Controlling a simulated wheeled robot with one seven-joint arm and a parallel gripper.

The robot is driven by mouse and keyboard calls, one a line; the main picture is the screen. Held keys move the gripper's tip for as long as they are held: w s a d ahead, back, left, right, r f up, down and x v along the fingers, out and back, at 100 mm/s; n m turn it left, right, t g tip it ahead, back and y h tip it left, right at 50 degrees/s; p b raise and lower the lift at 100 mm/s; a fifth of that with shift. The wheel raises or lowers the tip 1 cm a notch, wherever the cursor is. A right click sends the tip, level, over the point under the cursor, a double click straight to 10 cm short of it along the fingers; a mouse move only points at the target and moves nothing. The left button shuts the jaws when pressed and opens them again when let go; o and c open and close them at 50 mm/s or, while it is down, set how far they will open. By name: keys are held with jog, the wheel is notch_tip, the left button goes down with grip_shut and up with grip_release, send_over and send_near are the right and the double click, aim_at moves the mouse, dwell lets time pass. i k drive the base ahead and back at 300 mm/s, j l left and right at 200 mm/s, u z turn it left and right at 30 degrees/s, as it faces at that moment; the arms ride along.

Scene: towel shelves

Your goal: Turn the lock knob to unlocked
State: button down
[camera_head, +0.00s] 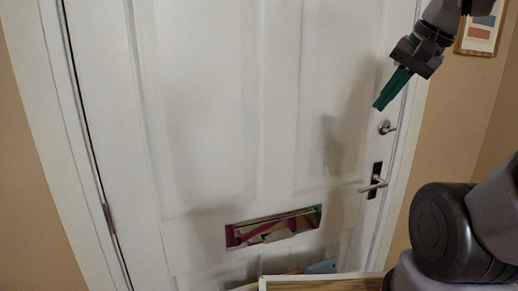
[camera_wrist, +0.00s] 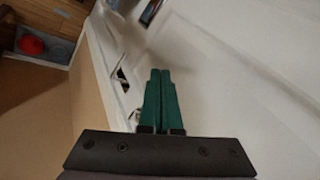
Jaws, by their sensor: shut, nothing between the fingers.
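The lock knob (camera_head: 386,127) is a small metal thumb-turn on a round plate, near the right edge of the white door (camera_head: 220,110). Its turn piece points to the right, roughly level. My gripper (camera_head: 379,106) has green fingers, shut and empty, pointing down and left. In the head view its tips appear just above and slightly left of the knob, apart from it. In the wrist view my gripper's fingers (camera_wrist: 160,72) lie side by side. The knob seems mostly hidden behind the left finger there.
A lever handle (camera_head: 374,183) on a dark plate sits below the knob. A mail slot (camera_head: 272,228) with colourful items is lower on the door. A framed picture (camera_head: 480,28) hangs on the tan wall at right. A wooden surface (camera_head: 325,284) with a white edge is at the bottom.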

aim_at(387, 128)
jog(key=k+j+u, duration=0.15)
jog(key=k, duration=0.95)
jog(key=i, duration=0.05)
